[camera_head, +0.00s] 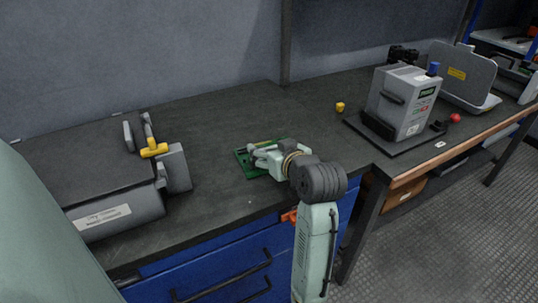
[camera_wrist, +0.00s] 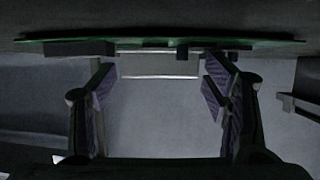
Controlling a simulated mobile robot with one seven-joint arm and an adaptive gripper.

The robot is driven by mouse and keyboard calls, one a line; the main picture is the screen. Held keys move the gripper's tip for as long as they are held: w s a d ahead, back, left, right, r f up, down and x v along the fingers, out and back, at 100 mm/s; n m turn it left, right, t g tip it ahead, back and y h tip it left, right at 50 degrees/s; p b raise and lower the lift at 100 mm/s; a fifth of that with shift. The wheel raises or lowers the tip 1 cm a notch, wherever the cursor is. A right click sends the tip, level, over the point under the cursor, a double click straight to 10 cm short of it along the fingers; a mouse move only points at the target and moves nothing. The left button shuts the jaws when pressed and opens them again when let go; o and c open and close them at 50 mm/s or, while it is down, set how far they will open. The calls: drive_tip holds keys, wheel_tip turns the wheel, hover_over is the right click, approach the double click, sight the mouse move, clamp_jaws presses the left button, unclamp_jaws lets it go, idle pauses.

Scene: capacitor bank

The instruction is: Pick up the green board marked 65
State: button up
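The green board (camera_head: 243,163) lies on the dark workbench near its front edge, partly hidden by my gripper. In the wrist view the board (camera_wrist: 270,43) shows edge-on across the top, with dark and pale parts on the side facing me. No marking is readable. My gripper (camera_head: 256,159) is low over the board. In the wrist view my gripper (camera_wrist: 160,75) has its fingers wide apart, close to the board. A pale block (camera_wrist: 160,66) on the board sits between the fingertips; whether they touch it cannot be told.
A grey case (camera_head: 100,195) with a yellow handle (camera_head: 153,150) stands at left. A grey unit (camera_head: 402,100) on a dark base stands at right, near a small yellow cube (camera_head: 340,106) and a red knob (camera_head: 455,118). The bench (camera_head: 220,120) behind the board is clear.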

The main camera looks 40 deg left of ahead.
drive_tip(key=c, duration=0.9)
drive_tip(key=shift+c, duration=0.3)
drive_tip(key=shift+r, duration=0.15)
